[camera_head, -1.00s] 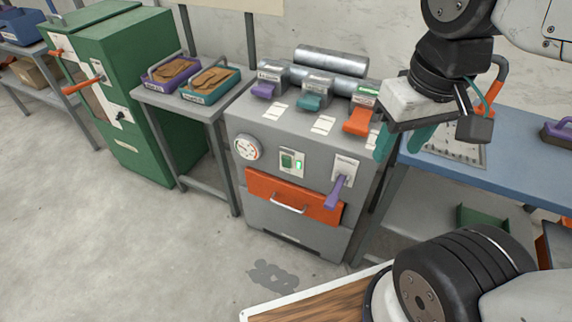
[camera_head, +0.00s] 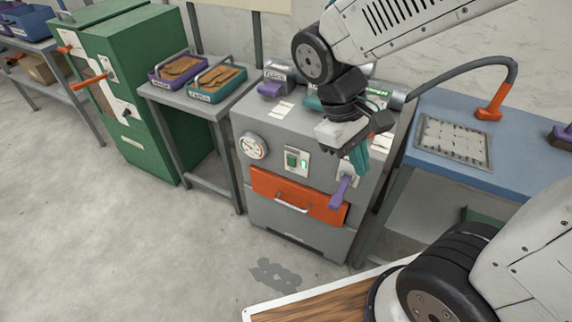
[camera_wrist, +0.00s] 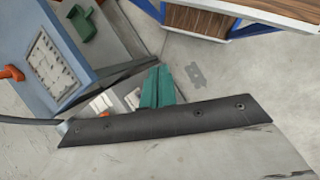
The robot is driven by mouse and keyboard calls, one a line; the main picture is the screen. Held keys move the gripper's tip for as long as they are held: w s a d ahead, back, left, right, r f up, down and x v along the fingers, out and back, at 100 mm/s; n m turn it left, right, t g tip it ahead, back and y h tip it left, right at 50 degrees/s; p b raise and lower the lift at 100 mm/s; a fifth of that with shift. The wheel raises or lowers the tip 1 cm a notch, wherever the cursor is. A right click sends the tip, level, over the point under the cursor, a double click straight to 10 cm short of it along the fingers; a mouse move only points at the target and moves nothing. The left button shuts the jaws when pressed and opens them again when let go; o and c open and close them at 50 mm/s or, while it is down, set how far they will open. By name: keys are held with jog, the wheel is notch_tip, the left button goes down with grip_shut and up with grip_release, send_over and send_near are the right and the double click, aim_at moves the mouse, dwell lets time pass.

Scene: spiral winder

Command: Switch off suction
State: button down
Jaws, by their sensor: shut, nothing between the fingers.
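The grey machine (camera_head: 265,222) stands in the middle of the head view. Its front panel has a round gauge (camera_head: 254,147), a green switch (camera_head: 292,160) with a small lit green light, and a purple lever (camera_head: 341,192) hanging down from a white plate. I cannot read which control is marked suction. My gripper (camera_head: 358,164), with teal fingers, is shut and empty. It appears just above the purple lever and hides part of its plate; whether it touches is unclear. In the wrist view the gripper (camera_wrist: 158,88) points towards the floor, and the lever cannot be made out.
An orange drawer (camera_head: 275,186) is below the controls. A blue table (camera_head: 520,160) to the right holds a perforated plate (camera_head: 455,142) and a hose with an orange end (camera_head: 490,112). A side table (camera_head: 185,97) with trays and a green cabinet (camera_head: 185,140) stand left. Floor in front is open.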

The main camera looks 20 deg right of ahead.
jog(key=w+a+f+n+t+h, duration=0.1)
jog(key=w+a+f+n+t, duration=0.3)
jog(key=w+f+n, duration=0.3)
jog(key=w+a+f+n+t+h, duration=0.2)
jog(key=w+a+f+n+t, duration=0.2)
jog(key=w+f+n, duration=0.3)
jog(key=w+a+f+n+t+h, duration=0.2)
jog(key=w+a+f+n+t, duration=0.2)
jog(key=f, duration=1)
jog(key=w+a+n, duration=0.2)
jog(key=w+n, duration=0.1)
jog(key=n, duration=0.1)
jog(key=shift+w+f+n+t, duration=0.15)
jog(key=shift+w+n+t, duration=0.1)
jog(key=shift+n+t, duration=0.05)
jog(key=shift+d, duration=0.1)
send_near(290, 161)
notch_tip(290, 161, down, 3)
jog(key=w+d, duration=0.3)
jog(key=shift+w, duration=0.15)
jog(key=shift+w+d, duration=0.4)
